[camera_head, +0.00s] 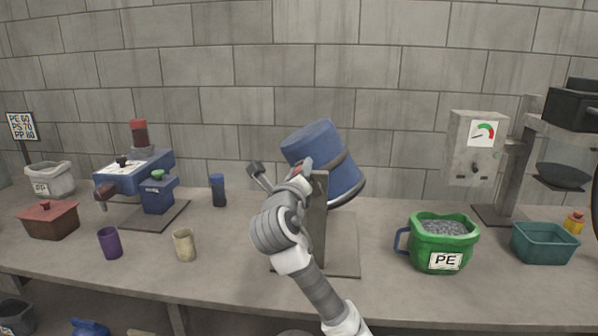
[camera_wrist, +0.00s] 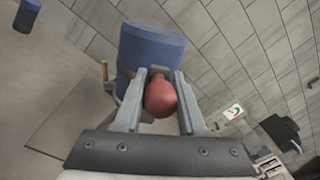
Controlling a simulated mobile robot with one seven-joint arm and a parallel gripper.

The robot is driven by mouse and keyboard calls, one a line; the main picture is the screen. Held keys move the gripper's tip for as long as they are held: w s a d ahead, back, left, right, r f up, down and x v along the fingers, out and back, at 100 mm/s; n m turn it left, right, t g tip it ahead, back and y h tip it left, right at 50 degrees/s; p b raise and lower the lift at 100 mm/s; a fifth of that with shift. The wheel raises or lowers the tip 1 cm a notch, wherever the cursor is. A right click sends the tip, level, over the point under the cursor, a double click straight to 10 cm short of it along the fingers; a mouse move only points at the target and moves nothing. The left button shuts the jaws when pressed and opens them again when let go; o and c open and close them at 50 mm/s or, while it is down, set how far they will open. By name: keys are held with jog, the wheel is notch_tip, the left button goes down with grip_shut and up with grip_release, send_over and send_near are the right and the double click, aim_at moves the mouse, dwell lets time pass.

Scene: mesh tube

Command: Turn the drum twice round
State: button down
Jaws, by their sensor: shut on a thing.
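The blue drum (camera_head: 318,146) sits tilted on its grey stand (camera_head: 318,215) in the middle of the bench, with a dark band round it. In the wrist view the drum (camera_wrist: 150,48) is just beyond my fingers. My gripper (camera_head: 302,172) is at the near left side of the drum. In the wrist view my gripper (camera_wrist: 160,92) is shut on a red knob (camera_wrist: 160,98), which sits between the two fingers in front of the drum. In the head view my arm hides part of the stand, and the knob's joint to the drum is hidden.
A green PE bucket (camera_head: 440,245) of grey granules and a teal tray (camera_head: 543,243) stand to the right. A gauge box (camera_head: 474,147) is behind them. A beige cup (camera_head: 184,245), purple cup (camera_head: 110,243) and dark blue cylinder (camera_head: 217,190) stand to the left.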

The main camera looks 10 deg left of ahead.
jog(key=shift+w+d+f+m, duration=0.1)
jog(key=shift+d+f+m, duration=0.05)
jog(key=shift+d+m, duration=0.2)
jog(key=c, duration=0.5)
grip_release()
jog(key=shift+s+a, duration=0.15)
jog(key=shift+s, duration=0.05)
jog(key=shift+s, duration=0.25)
jog(key=s+b, duration=0.1)
jog(key=s, duration=1.5)
jog(key=shift+s+a+f, duration=0.2)
jog(key=shift+s+a, duration=0.15)
jog(key=shift+a, duration=0.1)
